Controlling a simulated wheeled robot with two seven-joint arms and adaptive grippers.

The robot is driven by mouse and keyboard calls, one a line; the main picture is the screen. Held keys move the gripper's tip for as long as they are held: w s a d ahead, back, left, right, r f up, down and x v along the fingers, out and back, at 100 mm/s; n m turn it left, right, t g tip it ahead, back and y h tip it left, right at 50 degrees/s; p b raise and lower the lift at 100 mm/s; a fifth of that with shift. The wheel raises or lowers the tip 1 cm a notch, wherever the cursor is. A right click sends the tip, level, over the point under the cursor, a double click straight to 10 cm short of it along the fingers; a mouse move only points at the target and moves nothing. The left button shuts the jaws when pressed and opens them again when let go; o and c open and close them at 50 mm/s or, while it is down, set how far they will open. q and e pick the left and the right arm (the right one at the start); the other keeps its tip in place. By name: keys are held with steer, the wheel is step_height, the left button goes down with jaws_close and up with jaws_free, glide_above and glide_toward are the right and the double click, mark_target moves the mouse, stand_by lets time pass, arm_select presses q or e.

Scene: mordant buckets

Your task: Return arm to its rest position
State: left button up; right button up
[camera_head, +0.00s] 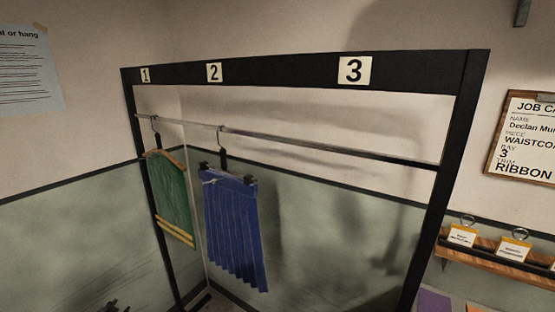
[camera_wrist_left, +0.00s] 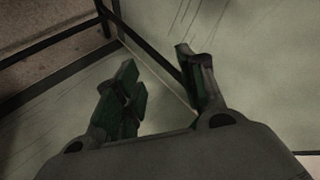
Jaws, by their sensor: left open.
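My left gripper (camera_wrist_left: 158,72) is open in the left wrist view, its two dark fingers spread apart. Nothing is between the fingers. Behind them are a pale green wall and dark frame bars low down. In the head view only a small dark tip, likely of this gripper (camera_head: 112,306), shows at the bottom edge on the left, below and left of the rack. The rest of the left arm is out of the head view. My right gripper is in neither view.
A black rack frame (camera_head: 295,74) with bays 1, 2 and 3 carries a metal rail (camera_head: 310,142). A green garment (camera_head: 170,200) hangs in bay 1 and blue pleated cloth (camera_head: 232,225) in bay 2. Bay 3 is empty. A job card (camera_head: 525,140) and tagged shelf (camera_head: 495,247) are right.

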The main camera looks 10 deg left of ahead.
arm_select(q)
steer(key=s+d+f+g+h, duration=0.1)
steer(key=s+d+f+g, duration=0.1)
steer(key=s+d+f, duration=0.6)
steer(key=s+d+f+g, duration=0.2)
steer(key=s+d+f, duration=0.2)
steer(key=s+f, duration=0.7)
steer(key=s+d+f+g+h, duration=0.1)
steer(key=s+d+f+g, duration=0.1)
steer(key=s+d+f, duration=0.7)
steer(key=s+d+f+h, duration=0.1)
steer(key=s+d+f, duration=0.2)
steer(key=d, duration=0.6)
steer(key=s+d+f+g+h, duration=0.1)
steer(key=s+d+f, duration=0.2)
steer(key=d, duration=0.6)
steer(key=s+d+f+g+h, duration=0.1)
steer(key=s+d+f, duration=0.2)
steer(key=s+d, duration=0.3)
steer(key=d, duration=0.3)
steer(key=shift+s+d+f+m+h, duration=0.15)
steer(key=shift+d+f+m+h, duration=0.15)
steer(key=shift+m+h, duration=0.1)
steer(key=shift+w, duration=0.2)
steer(key=shift+c, duration=0.5)
